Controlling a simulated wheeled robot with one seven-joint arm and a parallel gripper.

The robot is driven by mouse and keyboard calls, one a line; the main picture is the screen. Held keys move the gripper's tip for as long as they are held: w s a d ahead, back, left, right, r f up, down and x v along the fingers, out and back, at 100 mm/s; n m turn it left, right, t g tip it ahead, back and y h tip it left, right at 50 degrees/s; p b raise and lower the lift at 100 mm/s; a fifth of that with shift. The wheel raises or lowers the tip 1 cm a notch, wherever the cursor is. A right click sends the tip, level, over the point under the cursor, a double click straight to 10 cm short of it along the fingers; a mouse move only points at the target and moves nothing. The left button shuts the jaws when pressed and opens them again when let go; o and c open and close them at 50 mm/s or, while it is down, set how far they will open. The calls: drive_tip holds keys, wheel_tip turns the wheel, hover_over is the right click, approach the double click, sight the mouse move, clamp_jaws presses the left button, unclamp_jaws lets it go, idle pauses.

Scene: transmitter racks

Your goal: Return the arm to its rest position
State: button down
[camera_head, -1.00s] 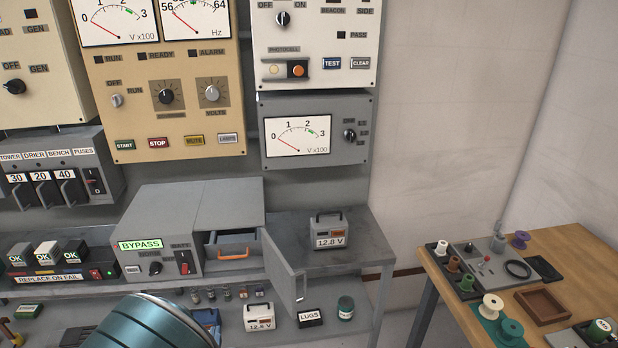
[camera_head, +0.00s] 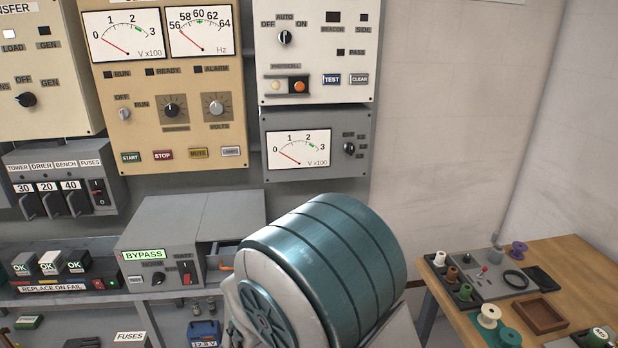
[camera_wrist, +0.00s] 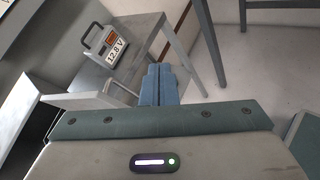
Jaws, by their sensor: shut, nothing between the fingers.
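My gripper (camera_wrist: 159,84) shows in the wrist view, its two blue-grey fingers together with nothing between them. It points past the front of the grey bench, with open floor beyond. In the head view my teal arm link fills the lower middle and hides the right end of the bench. My fingers are out of that view.
The grey BYPASS box (camera_head: 160,250) stands on the bench left of my arm. Wall panels (camera_head: 317,138) hang behind. A wooden table (camera_head: 570,262) with spools and a brown tray (camera_head: 540,316) stands at right.

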drive_tip(key=s+d+r+m+g, duration=0.2)
drive_tip(key=s+d+m+g, duration=0.25)
drive_tip(key=d, duration=0.25)
drive_tip(key=s+d+r+m+g, duration=0.2)
drive_tip(key=s+d+m+g, duration=0.1)
drive_tip(key=d+m, duration=0.3)
drive_tip(key=s+r+m+y, duration=0.5)
drive_tip(key=s+m+y, duration=0.3)
drive_tip(key=m, duration=0.4)
drive_tip(key=shift+s+d+r+m, duration=0.25)
drive_tip(key=shift+s+r+m, duration=0.1)
drive_tip(key=shift+s, duration=0.2)
